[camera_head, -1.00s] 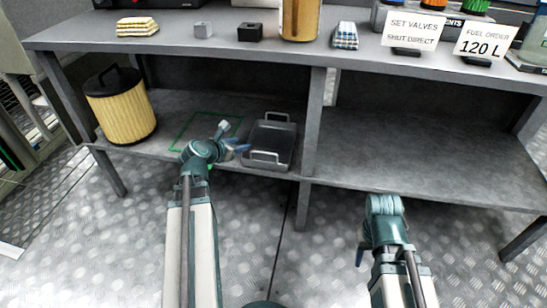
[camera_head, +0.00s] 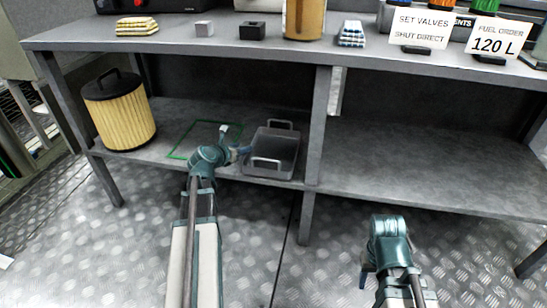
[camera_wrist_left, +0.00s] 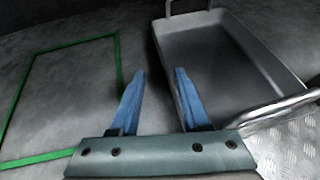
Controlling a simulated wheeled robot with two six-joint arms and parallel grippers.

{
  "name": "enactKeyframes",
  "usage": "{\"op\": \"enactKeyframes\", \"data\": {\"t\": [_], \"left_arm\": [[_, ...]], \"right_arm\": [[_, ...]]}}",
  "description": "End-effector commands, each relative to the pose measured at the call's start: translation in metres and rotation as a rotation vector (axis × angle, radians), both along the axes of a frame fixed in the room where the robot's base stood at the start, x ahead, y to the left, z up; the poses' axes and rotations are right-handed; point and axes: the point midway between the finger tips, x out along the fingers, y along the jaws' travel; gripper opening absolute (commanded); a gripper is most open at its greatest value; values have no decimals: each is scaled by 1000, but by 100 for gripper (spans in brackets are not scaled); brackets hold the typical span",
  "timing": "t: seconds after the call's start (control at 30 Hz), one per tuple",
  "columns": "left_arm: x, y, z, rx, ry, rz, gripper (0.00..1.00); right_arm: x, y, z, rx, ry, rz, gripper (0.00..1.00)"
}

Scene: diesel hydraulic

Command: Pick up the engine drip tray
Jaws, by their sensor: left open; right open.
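The engine drip tray (camera_head: 284,155) is a grey open tray with a raised bar handle at its near and far ends. It rests on the lower shelf, left of the middle post. In the left wrist view the tray (camera_wrist_left: 200,70) is at the upper right, with its near handle (camera_wrist_left: 275,112) at the right edge. My left gripper (camera_head: 243,153) is just left of the tray's near end. Its blue fingers (camera_wrist_left: 157,75) are apart with nothing between them; the right finger overlaps the tray's edge in view. Contact cannot be told. My right gripper (camera_head: 364,277) is low, before the shelf, open and far from the tray.
A green outlined rectangle (camera_head: 178,156) marks the shelf left of the tray. A yellow pleated filter (camera_head: 120,118) stands at the far left. The middle post (camera_head: 317,130) is close to the tray's right side. The right half of the lower shelf (camera_head: 420,165) is bare.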

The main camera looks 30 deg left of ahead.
Motion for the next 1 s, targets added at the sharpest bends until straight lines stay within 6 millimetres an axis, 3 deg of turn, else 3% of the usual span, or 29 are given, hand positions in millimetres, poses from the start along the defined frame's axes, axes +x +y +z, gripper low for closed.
{"op": "enactKeyframes", "data": {"t": [0.1,0.37,0.7,0.97,1.0], "left_arm": [[14,1,-8,-1,-1,0,46],[20,0,-9,0,0,0,46],[62,-2,-25,0,0,0,46],[63,-2,-24,0,0,1,46],[63,-2,-24,0,0,1,39]], "right_arm": [[0,0,-8,0,0,0,50],[0,0,-9,0,0,0,50],[0,0,-25,0,0,0,50],[0,0,-24,0,0,0,50],[0,0,-24,0,0,0,50]]}}
